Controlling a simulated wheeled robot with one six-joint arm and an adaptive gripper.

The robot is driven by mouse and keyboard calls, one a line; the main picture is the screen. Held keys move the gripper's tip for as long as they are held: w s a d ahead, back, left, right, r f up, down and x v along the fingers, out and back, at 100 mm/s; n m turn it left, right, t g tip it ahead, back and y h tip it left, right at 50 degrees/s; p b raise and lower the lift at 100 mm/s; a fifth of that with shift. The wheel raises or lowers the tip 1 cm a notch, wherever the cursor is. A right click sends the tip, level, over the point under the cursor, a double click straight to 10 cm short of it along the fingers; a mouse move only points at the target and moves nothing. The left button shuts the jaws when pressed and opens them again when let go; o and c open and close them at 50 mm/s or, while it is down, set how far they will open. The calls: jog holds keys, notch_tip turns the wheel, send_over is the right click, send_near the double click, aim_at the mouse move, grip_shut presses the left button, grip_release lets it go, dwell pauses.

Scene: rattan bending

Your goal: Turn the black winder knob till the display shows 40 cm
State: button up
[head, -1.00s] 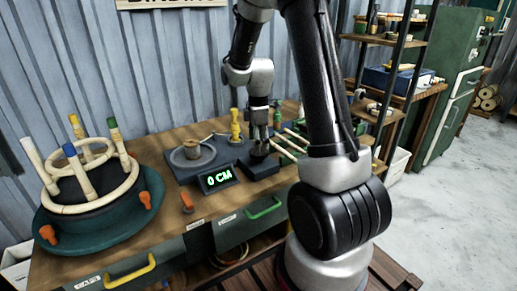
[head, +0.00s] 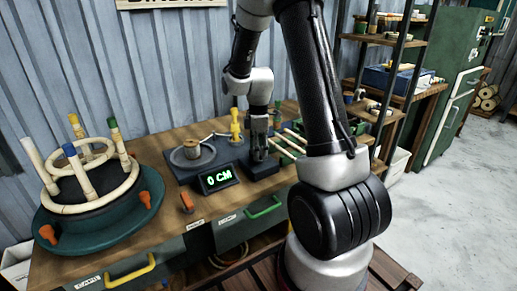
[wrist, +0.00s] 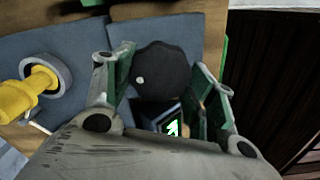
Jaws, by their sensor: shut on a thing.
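The black winder knob (wrist: 162,72) shows between my gripper's fingers in the wrist view, a dark scalloped disc with a small white dot toward its left edge. My gripper (head: 259,156) points down over the knob's dark block (head: 262,169) in the head view, and hides the knob there. Its two green-padded fingers (wrist: 165,85) are shut on the knob, one on each side. The display (head: 217,179) stands left of the block and reads 0 CM in green. Only part of a green digit shows in the wrist view.
A yellow post (head: 235,126) stands behind, and light sticks (head: 291,141) lie to the right. A rattan ring frame (head: 88,170) fills the bench's left end. An orange piece (head: 187,203) lies in front.

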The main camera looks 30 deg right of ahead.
jog(key=shift+m, duration=0.3)
jog(key=m, duration=0.4)
jog(key=shift+m, duration=0.3)
jog(key=m, duration=1)
jog(key=shift+m, duration=0.4)
jog(key=m, duration=0.5)
jog(key=shift+w+m, duration=0.1)
jog(key=shift+m, duration=0.2)
jog(key=o, duration=1)
